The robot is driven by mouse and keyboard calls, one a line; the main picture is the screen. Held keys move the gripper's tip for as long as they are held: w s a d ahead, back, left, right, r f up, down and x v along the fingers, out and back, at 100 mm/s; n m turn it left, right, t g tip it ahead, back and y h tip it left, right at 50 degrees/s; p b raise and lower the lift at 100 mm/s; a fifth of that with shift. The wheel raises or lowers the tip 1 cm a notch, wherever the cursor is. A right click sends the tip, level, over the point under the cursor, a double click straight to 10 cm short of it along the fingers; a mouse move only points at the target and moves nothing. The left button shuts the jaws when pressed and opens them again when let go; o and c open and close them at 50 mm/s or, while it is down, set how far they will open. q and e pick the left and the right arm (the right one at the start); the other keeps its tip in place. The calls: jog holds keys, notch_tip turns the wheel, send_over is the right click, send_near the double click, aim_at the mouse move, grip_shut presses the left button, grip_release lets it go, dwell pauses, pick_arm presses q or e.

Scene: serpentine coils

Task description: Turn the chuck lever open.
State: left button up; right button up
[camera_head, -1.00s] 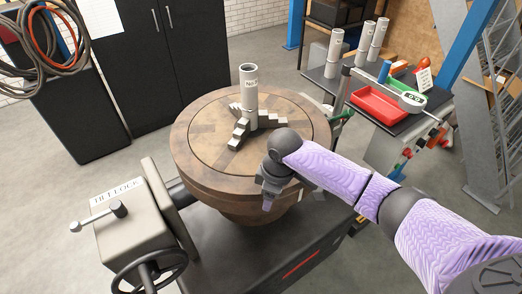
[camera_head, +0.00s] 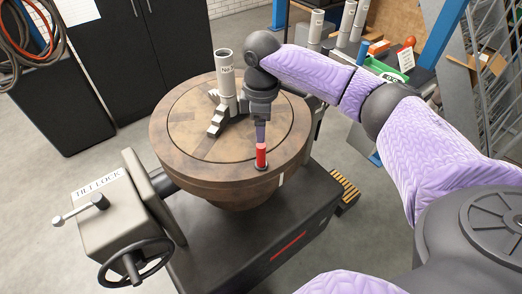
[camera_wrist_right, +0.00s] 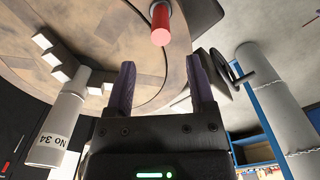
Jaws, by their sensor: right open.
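The round brown table (camera_head: 185,130) carries a chuck with stepped grey jaws (camera_head: 216,126). A grey pipe (camera_head: 225,75) stands upright in the jaws. A red-gripped lever (camera_head: 261,157) stands at the table's near right rim; its red end also shows in the right wrist view (camera_wrist_right: 160,37). My right gripper (camera_head: 260,138) is just above the red grip in the head view, pointing down. In the right wrist view its two purple fingers (camera_wrist_right: 163,80) are apart with nothing between them, and the red end lies beyond their tips. My left gripper is not in view.
A tilt-lock box with a crank handle (camera_head: 80,208) and a handwheel (camera_head: 135,262) stands at the left. A bench with upright pipes (camera_head: 347,22) and a green object (camera_head: 385,70) is at the back right, partly behind my right arm.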

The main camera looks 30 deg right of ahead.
aim_at(261, 152)
notch_tip(261, 152, down, 9)
jog(key=shift+f+b, duration=0.15)
jog(key=shift+b, duration=0.8)
jog(key=shift+c, duration=0.5)
jog(key=c, duration=0.7)
grip_shut()
